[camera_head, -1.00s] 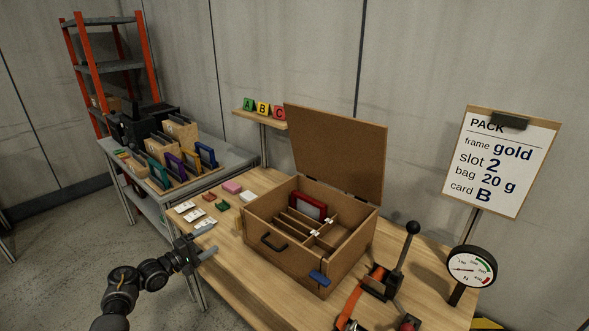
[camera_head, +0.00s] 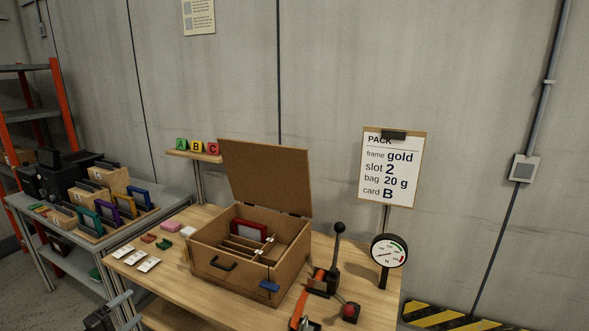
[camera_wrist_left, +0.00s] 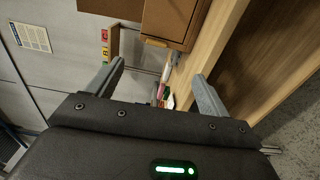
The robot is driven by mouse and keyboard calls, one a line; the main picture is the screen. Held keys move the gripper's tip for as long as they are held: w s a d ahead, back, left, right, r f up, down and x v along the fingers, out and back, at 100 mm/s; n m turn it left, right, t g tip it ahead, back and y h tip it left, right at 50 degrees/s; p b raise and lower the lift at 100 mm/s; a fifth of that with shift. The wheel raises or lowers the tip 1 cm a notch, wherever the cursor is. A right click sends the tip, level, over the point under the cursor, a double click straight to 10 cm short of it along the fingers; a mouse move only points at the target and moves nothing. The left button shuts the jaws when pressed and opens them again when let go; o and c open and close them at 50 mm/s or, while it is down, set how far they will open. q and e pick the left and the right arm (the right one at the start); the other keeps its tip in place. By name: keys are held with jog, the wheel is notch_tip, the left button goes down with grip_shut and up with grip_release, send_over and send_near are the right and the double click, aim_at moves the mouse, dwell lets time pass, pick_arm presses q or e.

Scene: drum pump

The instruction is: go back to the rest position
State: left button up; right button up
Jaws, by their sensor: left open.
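My left gripper (camera_head: 121,309) is at the bottom left of the head view, low beside the table's left front edge, apart from everything on it. In the left wrist view the left gripper (camera_wrist_left: 160,85) has its two fingers spread wide with nothing between them. My right gripper is not in view. The wooden box (camera_head: 235,268) stands on the table with its lid up. Inside it a red frame (camera_head: 249,229) stands behind wooden dividers. The box also shows at the top of the left wrist view (camera_wrist_left: 172,20).
White cards (camera_head: 134,257) and coloured blocks (camera_head: 170,226) lie left of the box. A lever tool (camera_head: 324,280) and a round gauge (camera_head: 388,250) stand to its right. A grey side table (camera_head: 60,237) holds coloured frames. The PACK sign (camera_head: 393,168) stands behind.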

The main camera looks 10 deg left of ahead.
pick_arm(q)
jog(key=s+f+m+g+y, duration=0.2)
jog(key=f+m+g, duration=0.15)
jog(key=f, duration=0.65)
jog(key=s+f+m+g+y, duration=0.25)
jog(key=f+m, duration=0.25)
jog(key=f, duration=0.5)
jog(key=s+d+f+m+g+y, duration=0.1)
jog(key=s+d+f+m, duration=0.15)
jog(key=s+f, duration=0.2)
jog(key=s+d+f+m+g, duration=0.1)
jog(key=s+d+f, duration=0.2)
jog(key=f, duration=0.3)
jog(key=s+d+f+m+g, duration=0.25)
jog(key=s+d+f, duration=0.35)
jog(key=s, duration=0.4)
jog(key=s+d+f+m+g, duration=0.25)
jog(key=s+d+f, duration=0.25)
jog(key=s+f, duration=0.4)
jog(key=s+d+f+g, duration=0.1)
jog(key=s+d, duration=0.4)
jog(key=s, duration=0.5)
jog(key=s+d+f+g, duration=0.1)
jog(key=s+d+g, duration=0.1)
jog(key=s+d, duration=0.4)
jog(key=s, duration=0.5)
jog(key=shift+d+f, duration=0.15)
jog(key=shift+f, duration=0.25)
